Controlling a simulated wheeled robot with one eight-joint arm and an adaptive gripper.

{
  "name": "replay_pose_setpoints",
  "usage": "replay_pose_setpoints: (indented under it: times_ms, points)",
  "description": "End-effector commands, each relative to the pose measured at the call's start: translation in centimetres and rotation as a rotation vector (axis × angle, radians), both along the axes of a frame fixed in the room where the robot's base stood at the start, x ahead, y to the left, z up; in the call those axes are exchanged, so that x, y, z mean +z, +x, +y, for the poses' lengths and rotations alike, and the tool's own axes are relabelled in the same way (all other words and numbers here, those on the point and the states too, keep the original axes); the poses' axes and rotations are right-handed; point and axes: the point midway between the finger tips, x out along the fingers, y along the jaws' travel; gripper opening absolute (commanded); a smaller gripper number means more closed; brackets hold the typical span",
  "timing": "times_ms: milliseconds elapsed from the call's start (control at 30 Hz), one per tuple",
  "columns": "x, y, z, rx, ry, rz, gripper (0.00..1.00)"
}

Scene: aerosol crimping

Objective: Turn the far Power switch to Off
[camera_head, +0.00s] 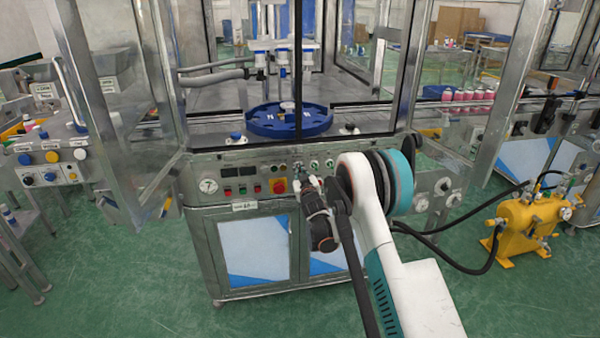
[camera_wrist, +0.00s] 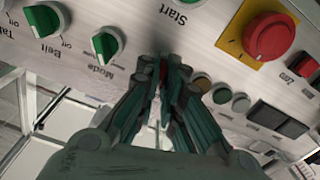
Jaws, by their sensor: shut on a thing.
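The control panel (camera_head: 212,168) is on the front of the machine cabinet. In the head view my gripper (camera_head: 301,180) reaches its right half, beside the red emergency button (camera_head: 278,187). In the wrist view my gripper (camera_wrist: 164,66) has its fingers closed together at the panel face, with a small red knob (camera_wrist: 163,70) mostly hidden between the tips. No Power label is readable, so I cannot confirm that this knob is the Power switch, nor see its setting. Green knobs labelled Belt (camera_wrist: 45,20) and Mode (camera_wrist: 107,43) are to the left.
The red emergency button also shows in the wrist view (camera_wrist: 268,35), right of the fingers. Small round buttons (camera_wrist: 222,95) sit close to the right finger. A blue turntable (camera_head: 288,122) is above the panel. A yellow tank (camera_head: 532,222) with black hoses stands at right.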

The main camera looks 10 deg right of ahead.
Motion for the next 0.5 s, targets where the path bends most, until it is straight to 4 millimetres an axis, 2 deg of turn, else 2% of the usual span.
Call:
replay_pose_setpoints:
  times_ms: [200, 500]
  points:
    - [-0.10, -0.04, 0.00, 0.000, -0.155, 0.001, 0.00]
    - [-0.12, -0.05, 0.01, 0.000, -0.277, 0.001, 0.00]
